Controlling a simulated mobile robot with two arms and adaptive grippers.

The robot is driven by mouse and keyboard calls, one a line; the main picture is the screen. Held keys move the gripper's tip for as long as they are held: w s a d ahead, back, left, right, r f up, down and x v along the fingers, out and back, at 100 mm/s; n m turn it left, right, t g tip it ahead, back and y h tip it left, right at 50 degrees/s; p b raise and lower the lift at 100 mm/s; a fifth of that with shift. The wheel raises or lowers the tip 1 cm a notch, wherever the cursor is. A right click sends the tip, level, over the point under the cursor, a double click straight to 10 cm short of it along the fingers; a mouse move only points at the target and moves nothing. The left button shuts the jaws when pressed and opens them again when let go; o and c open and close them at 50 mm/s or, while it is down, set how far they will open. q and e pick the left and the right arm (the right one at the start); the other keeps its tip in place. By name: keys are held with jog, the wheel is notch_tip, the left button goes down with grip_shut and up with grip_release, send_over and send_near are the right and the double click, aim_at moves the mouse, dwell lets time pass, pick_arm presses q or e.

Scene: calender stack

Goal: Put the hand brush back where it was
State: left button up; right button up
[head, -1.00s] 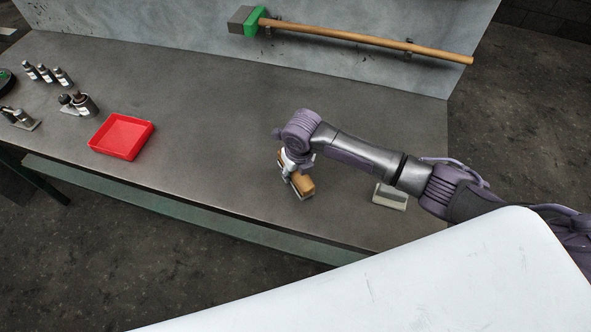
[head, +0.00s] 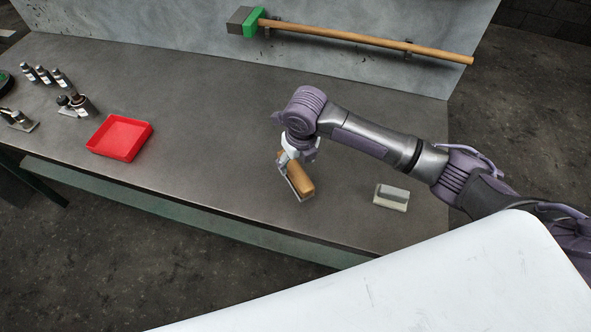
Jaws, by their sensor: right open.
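The hand brush, seen as a brown wooden block (head: 301,178) with a grey lower edge, is near the front edge of the bench, right of the middle. My right gripper (head: 288,160) is open, pointing down at the far end of the brush. The gripper's fingers are small and partly hidden by my wrist, so I cannot tell whether they touch the wood. The brush appears to rest on the bench top. My left gripper is out of view.
A grey and whitish block (head: 391,197) lies to the right on the bench (head: 215,120). A red tray (head: 120,138) and several small bottles (head: 45,75) stand at left. A green-headed long-handled tool (head: 360,36) hangs on the back panel. Bench between tray and brush is clear.

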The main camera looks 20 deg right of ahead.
aim_at(298, 174)
jog(key=r, duration=0.5)
jog(key=shift+s+d+r+b, duration=0.1)
jog(key=shift+s+r+b, duration=0.05)
jog(key=shift+s+b, duration=0.2)
